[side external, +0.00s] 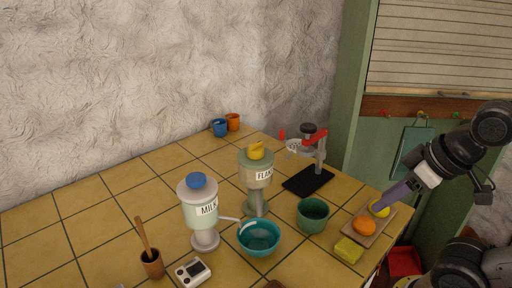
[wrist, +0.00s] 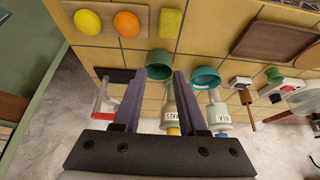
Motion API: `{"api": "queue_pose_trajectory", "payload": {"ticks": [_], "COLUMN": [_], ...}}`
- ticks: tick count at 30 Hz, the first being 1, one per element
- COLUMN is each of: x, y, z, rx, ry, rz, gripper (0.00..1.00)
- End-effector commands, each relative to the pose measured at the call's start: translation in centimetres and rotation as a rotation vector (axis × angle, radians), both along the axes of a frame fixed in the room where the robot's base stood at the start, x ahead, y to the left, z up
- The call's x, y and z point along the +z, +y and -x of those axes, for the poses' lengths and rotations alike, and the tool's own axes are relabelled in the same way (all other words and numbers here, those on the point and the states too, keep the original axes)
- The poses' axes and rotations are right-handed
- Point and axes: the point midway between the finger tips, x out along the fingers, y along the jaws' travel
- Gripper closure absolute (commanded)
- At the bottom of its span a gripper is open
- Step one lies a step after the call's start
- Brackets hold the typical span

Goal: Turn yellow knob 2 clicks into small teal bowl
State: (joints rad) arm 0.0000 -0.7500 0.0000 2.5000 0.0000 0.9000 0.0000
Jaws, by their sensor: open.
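The yellow knob (side external: 256,151) tops the flakes dispenser (side external: 257,172), which stands mid-counter. The knob also shows low between my fingers in the wrist view (wrist: 173,131). The teal bowl (side external: 259,248) sits on the tiles in front of the dispensers, near the milk dispenser's spout. It shows right of my fingers in the wrist view (wrist: 205,78). My gripper (side external: 384,208) is open and empty at the right, by the fruit board and well away from the knob. Its purple fingers frame the wrist view (wrist: 154,72).
The milk dispenser (side external: 201,205) with a blue knob stands left of the flakes. A green bowl (side external: 313,215) stands right of the teal one. A board (side external: 377,235) holds orange and yellow fruit, beside a yellow sponge (side external: 348,251). A red-handled press (side external: 312,160) stands behind.

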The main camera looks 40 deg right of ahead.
Motion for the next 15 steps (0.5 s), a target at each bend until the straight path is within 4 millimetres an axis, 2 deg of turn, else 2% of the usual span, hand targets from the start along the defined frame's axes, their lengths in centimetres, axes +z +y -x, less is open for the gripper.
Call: {"api": "queue_pose_trajectory", "payload": {"ticks": [9, 12, 15], "x": [0.0, 0.2, 1.1], "y": [0.0, 0.0, -0.1], "z": [0.0, -0.3, -1.8], "rx": [0.0, -0.001, 0.0], "ry": [0.0, -0.015, -0.093], "rz": [0.0, 0.0, 0.002], "gripper": [0.57, 0.39, 0.21]}}
